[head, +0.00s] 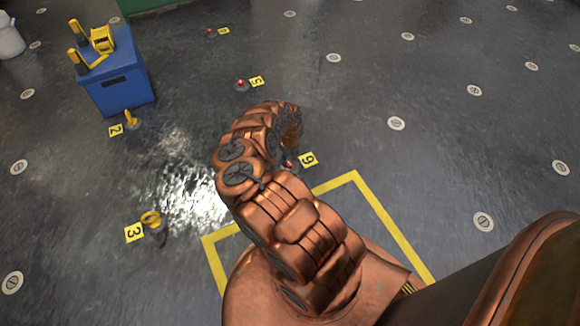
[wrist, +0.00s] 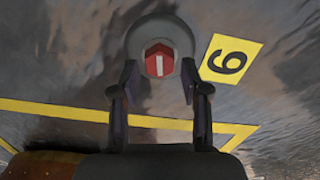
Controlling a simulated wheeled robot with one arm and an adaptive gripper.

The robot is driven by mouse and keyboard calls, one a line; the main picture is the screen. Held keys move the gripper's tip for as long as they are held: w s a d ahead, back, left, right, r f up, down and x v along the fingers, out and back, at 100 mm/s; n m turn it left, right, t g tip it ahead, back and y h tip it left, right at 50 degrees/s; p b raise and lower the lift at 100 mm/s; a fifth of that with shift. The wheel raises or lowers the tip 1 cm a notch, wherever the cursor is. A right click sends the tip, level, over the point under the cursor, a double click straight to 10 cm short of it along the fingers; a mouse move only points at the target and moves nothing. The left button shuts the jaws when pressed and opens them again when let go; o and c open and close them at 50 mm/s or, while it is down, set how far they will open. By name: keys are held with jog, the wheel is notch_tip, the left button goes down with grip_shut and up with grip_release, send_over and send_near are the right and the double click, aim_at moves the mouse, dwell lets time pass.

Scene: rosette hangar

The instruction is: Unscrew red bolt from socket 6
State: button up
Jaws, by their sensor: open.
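In the wrist view the red bolt (wrist: 159,61) shows its hexagonal head with a white stripe, seated in a round grey socket (wrist: 160,33). The yellow label "6" (wrist: 231,59) lies just right of it. My gripper (wrist: 160,72) is open, with one dark finger on each side of the bolt head; I cannot tell whether they touch it. In the head view the red bolt (head: 290,165) is a small spot beside label 6 (head: 308,160), partly hidden by my copper arm. My gripper is hidden there behind the arm.
A blue box (head: 120,90) with yellow items stands upper left. Label 2 (head: 116,130), label 3 (head: 134,233) and their yellow-topped pieces are on the left. Another red-topped piece (head: 241,84) stands farther back. A yellow floor outline (head: 380,212) surrounds my base. The right floor is clear.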

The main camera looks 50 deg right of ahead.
jog(key=shift+f, duration=0.1)
jog(key=shift+f+b, duration=0.75)
jog(key=shift+f, duration=0.15)
jog(key=shift+c, duration=0.3)
grip_shut()
